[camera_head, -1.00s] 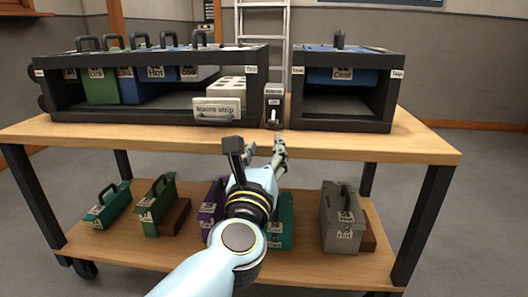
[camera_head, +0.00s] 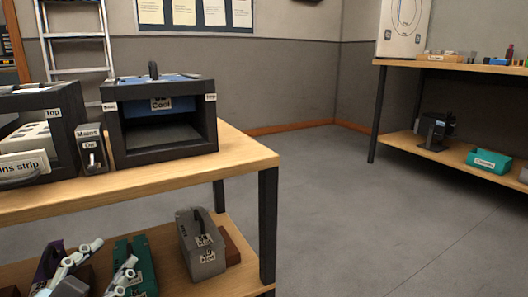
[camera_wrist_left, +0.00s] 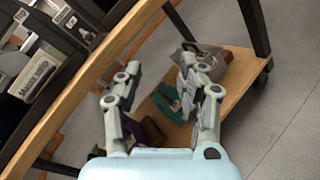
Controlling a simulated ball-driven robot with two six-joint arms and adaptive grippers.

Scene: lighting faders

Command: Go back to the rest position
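My left gripper (camera_head: 114,254) is at the bottom left of the head view, its two fingers apart with nothing between them. In the left wrist view the left gripper (camera_wrist_left: 160,82) is also open and empty, in front of the wooden cart's edge (camera_wrist_left: 75,97). My right gripper is not in view.
The wooden cart (camera_head: 250,155) carries a black bay with a blue "Cool" module (camera_head: 160,98), a small switch box (camera_head: 92,157) and part of a larger rack (camera_head: 62,105). A grey case (camera_head: 200,250) is on its lower shelf. Floor (camera_head: 330,200) is clear toward another shelf (camera_head: 410,147).

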